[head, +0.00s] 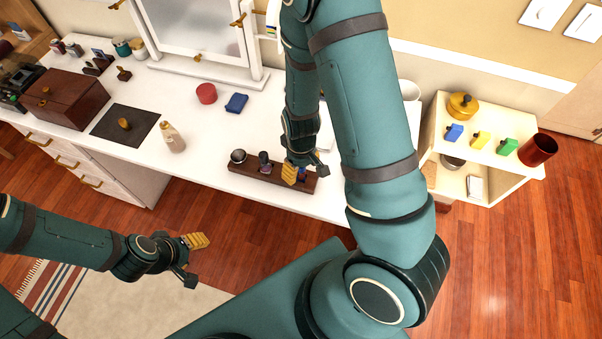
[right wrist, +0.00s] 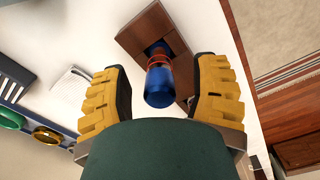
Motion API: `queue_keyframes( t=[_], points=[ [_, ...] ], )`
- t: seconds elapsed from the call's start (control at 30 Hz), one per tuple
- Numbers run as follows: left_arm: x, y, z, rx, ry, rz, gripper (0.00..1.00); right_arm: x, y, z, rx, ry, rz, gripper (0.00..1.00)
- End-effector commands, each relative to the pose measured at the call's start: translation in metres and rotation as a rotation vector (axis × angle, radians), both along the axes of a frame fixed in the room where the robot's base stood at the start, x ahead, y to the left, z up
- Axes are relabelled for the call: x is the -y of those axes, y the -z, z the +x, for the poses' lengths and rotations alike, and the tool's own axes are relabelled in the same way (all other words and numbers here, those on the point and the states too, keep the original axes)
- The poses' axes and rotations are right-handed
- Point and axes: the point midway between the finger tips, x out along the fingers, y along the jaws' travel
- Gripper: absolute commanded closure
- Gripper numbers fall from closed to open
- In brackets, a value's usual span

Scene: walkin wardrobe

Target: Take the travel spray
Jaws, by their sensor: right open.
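A blue bottle with an orange-red band, which looks like the travel spray (right wrist: 160,84), stands in a slot of a dark wooden rack (right wrist: 150,32). In the head view the rack (head: 240,170) lies near the front edge of the white counter, and the bottle is mostly hidden by my gripper. My right gripper (head: 305,171) is over the rack's right end. In the right wrist view its two yellow-padded fingers (right wrist: 163,80) are open on either side of the bottle, with gaps to it. My left gripper (head: 193,261) is open and empty, away from the counter over the floor.
The rack also holds a round-topped item (head: 238,156) and a dark bottle (head: 265,160). A tan bottle (head: 172,138), blue block (head: 236,103) and red tin (head: 206,93) stand farther left. A mirror (head: 197,35) stands behind. A low shelf (head: 490,150) is at the right.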

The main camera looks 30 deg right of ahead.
Motion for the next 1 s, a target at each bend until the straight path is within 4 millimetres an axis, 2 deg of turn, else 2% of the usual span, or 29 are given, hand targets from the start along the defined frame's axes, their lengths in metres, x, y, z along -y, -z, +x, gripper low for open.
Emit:
queue_keyframes(
  t=[0.07, 0.27, 0.3, 0.43, 0.47, 0.83, 1.0],
  points=[
    [0.000, 0.002, -0.001, -0.002, 0.002, 0.000, 0.47, 0.000, 0.006, 0.000, -0.001, 0.000, 0.000, 0.40],
    [0.000, 0.001, -0.001, -0.002, 0.001, 0.000, 0.47, 0.000, 0.005, 0.000, 0.000, -0.001, 0.000, 0.38],
    [0.000, 0.001, -0.001, -0.002, 0.001, 0.000, 0.47, 0.000, 0.005, 0.000, 0.000, -0.001, 0.000, 0.52],
    [0.000, 0.001, -0.001, -0.001, 0.000, 0.000, 0.47, 0.000, 0.005, 0.000, 0.000, 0.000, 0.000, 0.97],
    [0.000, 0.001, -0.001, -0.001, 0.000, 0.000, 0.47, 0.000, 0.005, 0.000, 0.000, 0.000, 0.000, 1.00],
    [0.000, 0.001, 0.000, -0.001, 0.000, 0.000, 0.47, 0.000, 0.003, 0.000, 0.001, -0.001, 0.000, 1.00],
    [0.000, -0.006, 0.001, 0.003, -0.002, 0.000, 0.47, -0.001, -0.016, 0.001, 0.003, -0.002, 0.001, 1.00]
  ],
)
